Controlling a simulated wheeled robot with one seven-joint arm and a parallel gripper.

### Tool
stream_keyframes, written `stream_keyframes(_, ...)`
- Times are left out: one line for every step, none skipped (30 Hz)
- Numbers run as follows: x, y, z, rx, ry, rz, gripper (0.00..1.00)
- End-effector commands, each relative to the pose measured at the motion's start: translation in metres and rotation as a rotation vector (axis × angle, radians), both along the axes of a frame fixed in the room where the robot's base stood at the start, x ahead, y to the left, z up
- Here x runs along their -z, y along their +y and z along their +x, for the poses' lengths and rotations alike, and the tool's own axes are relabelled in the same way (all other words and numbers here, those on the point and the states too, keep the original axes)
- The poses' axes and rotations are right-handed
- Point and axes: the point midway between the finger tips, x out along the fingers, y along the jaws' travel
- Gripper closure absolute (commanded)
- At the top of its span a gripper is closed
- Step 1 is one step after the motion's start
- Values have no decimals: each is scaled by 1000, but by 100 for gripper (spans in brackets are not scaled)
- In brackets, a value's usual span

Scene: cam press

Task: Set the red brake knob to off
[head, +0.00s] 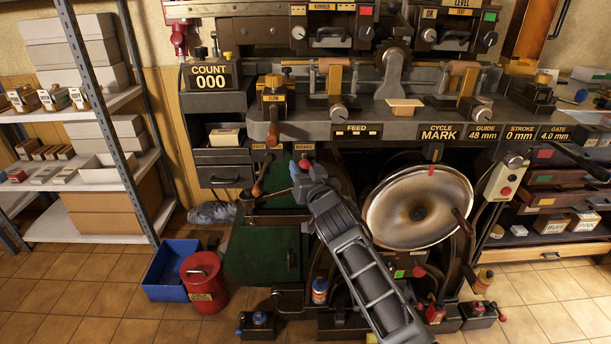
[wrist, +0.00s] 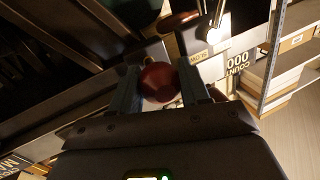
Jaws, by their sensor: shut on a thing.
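The red brake knob (head: 304,163) sits just below the BRAKE label (head: 306,146) on the front of the machine, left of the big metal disc. In the wrist view the red knob (wrist: 160,82) is between my two fingers. My gripper (head: 299,173) reaches up to it from the lower right and is shut on it. My gripper hides most of the knob and its shaft in the head view. I cannot read any on or off mark at the knob.
A brown-tipped lever (head: 258,188) stands close left of my gripper. The large disc (head: 418,207) is close on the right. The FEED panel (head: 356,131) is above. A blue bin (head: 172,270) and red can (head: 204,282) stand on the floor at left.

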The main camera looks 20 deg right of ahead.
Motion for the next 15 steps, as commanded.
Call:
stream_keyframes(3,-3,8,2,-1,1,100)
stream_keyframes(3,-4,11,2,0,2,100)
stream_keyframes(3,-6,15,2,1,1,100)
stream_keyframes(2,-6,17,2,0,0,100)
stream_keyframes(2,-7,19,2,0,0,100)
stream_keyframes(2,-7,20,1,1,1,100)
stream_keyframes(1,-8,21,2,1,1,100)
stream_keyframes(1,-8,21,2,2,1,100)
stream_keyframes(1,-8,21,2,2,1,100)
stream_keyframes(1,-8,21,2,2,1,100)
stream_keyframes(1,-8,21,2,2,1,100)
stream_keyframes(1,-8,21,2,2,1,100)
stream_keyframes(1,-8,21,3,2,1,100)
stream_keyframes(1,-8,21,3,2,1,100)
stream_keyframes(0,-8,21,3,2,1,53)
